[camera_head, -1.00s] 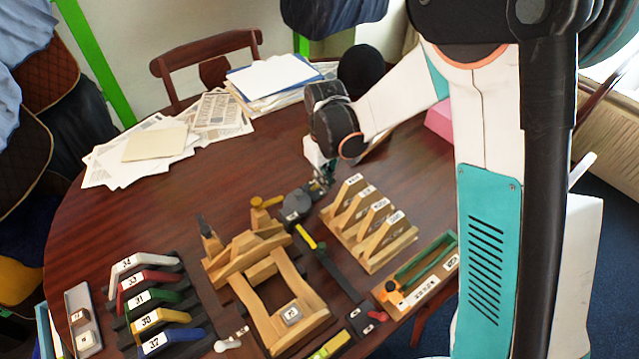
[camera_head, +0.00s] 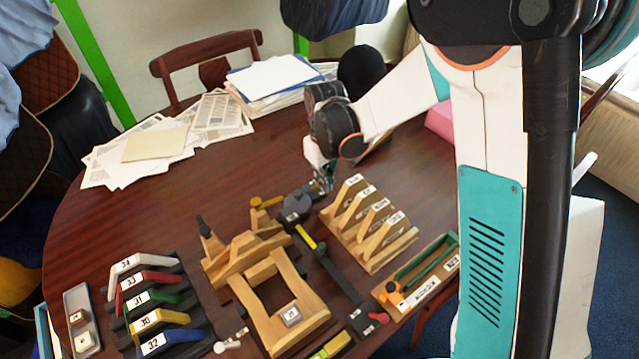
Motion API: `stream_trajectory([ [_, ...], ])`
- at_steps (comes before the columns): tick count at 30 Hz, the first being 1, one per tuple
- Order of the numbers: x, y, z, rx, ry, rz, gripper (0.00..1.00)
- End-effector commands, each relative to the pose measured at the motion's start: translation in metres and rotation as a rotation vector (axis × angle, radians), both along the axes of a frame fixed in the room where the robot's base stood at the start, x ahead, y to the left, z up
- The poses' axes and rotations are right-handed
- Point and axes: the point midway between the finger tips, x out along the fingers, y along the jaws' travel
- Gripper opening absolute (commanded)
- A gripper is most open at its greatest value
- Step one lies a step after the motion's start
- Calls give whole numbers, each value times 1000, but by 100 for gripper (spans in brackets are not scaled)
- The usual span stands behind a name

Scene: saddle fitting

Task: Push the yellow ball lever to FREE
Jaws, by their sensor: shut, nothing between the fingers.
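My gripper (camera_head: 324,185) is small in the head view, at the far side of the fixture row, pointing down. Its fingers are shut and look empty. It is just behind and right of a dark grey round part (camera_head: 297,206), close to it; I cannot tell whether they touch. A yellow knob (camera_head: 257,202) sits left of the grey part, and I cannot tell for certain whether it is the ball lever. A yellow piece (camera_head: 306,237) lies on the black bar below the grey part. No FREE marking can be read.
A wooden rack with upright slats (camera_head: 372,225) stands close to the gripper's right. A wooden saddle frame (camera_head: 270,290) is at front centre. Numbered coloured handles (camera_head: 150,310) are at left. Papers (camera_head: 150,150) lie at the back left. Bare tabletop lies left of the gripper.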

Motion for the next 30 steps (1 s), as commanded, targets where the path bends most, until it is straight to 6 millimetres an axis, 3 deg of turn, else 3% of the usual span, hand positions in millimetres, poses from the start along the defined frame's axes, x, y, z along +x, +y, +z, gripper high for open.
stream_trajectory([
  [30, 18, 12, 0, 0, 0, 0, 0],
])
